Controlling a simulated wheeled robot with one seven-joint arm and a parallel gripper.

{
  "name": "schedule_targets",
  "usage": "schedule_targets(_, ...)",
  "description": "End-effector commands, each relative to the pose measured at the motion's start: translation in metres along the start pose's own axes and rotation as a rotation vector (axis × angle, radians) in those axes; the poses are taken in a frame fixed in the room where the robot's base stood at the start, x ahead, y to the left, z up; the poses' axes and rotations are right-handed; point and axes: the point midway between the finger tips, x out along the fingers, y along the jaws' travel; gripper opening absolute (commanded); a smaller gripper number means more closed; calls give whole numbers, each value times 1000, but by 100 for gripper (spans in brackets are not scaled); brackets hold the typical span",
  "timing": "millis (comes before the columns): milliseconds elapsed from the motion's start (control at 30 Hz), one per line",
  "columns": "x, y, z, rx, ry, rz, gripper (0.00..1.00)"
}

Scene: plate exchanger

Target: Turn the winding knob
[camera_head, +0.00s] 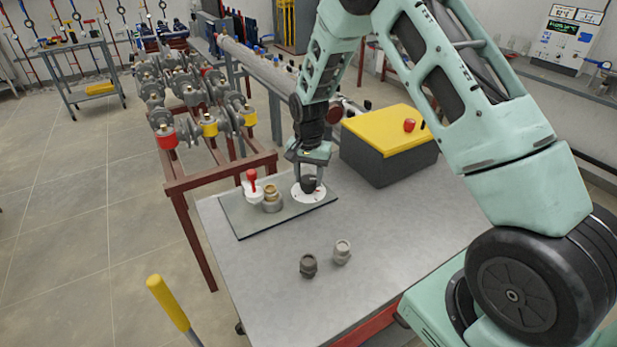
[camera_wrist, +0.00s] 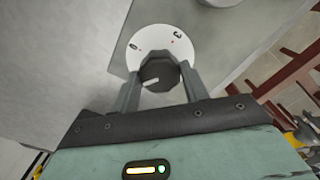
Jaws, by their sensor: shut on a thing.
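The winding knob (camera_wrist: 158,77) is a dark faceted knob with a pale pointer mark. It sits on a round white dial (camera_wrist: 160,38) marked with 0, 3 and small red dots. In the wrist view my gripper (camera_wrist: 160,78) has one finger on each side of the knob and is shut on it. In the head view my gripper (camera_head: 309,180) points down over the white dial (camera_head: 300,196) on a grey plate (camera_head: 240,218). The knob is mostly hidden there by the fingers. The pointer mark is tilted, and the near part of the dial is covered.
A red-handled valve (camera_head: 252,184) and a brass fitting (camera_head: 271,196) stand left of the dial. A yellow-topped box (camera_head: 392,140) with a red button is behind right. Two loose fittings, one dark (camera_head: 308,265) and one light (camera_head: 342,251), stand on the table (camera_head: 270,290) in front.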

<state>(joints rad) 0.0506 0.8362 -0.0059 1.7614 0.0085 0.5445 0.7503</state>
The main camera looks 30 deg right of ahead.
Motion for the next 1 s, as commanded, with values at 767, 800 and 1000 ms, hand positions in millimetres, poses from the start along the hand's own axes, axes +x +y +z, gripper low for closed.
schedule_targets(767, -1, 0, -1, -738, 4, -2, 22)
schedule_targets(800, -1, 0, -1, -775, 4, -2, 22)
schedule_targets(1000, -2, 0, -1, -965, 4, -2, 22)
